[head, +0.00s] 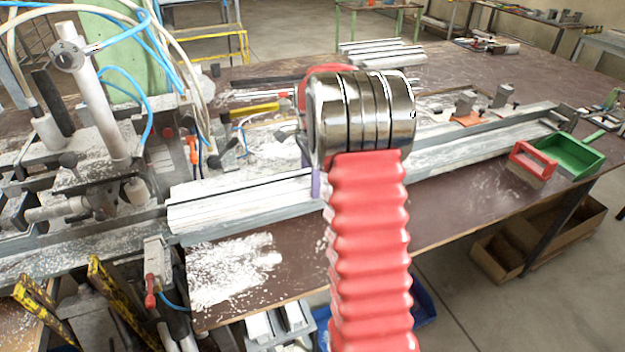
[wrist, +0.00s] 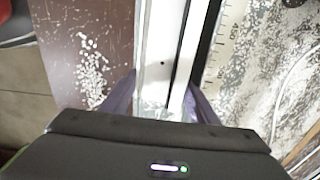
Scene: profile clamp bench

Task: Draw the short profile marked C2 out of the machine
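A long white profile (head: 245,203) with a dark line along its top lies on the bench rail. Its left end sits beside the machine (head: 105,150), and it runs right behind my arm. No C2 mark is readable. In the wrist view the profile (wrist: 158,50) runs straight up the picture, with a small dark dot on it. My gripper (wrist: 162,86) has its two purple fingers on either side of the profile, close to its edges. I cannot tell whether they press on it. In the head view my arm hides most of the gripper; only a purple sliver shows.
A printed scale (wrist: 222,40) runs along the profile's right side in the wrist view. White chips (head: 235,268) lie on the brown bench front. More profiles (head: 380,52) lie at the back.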

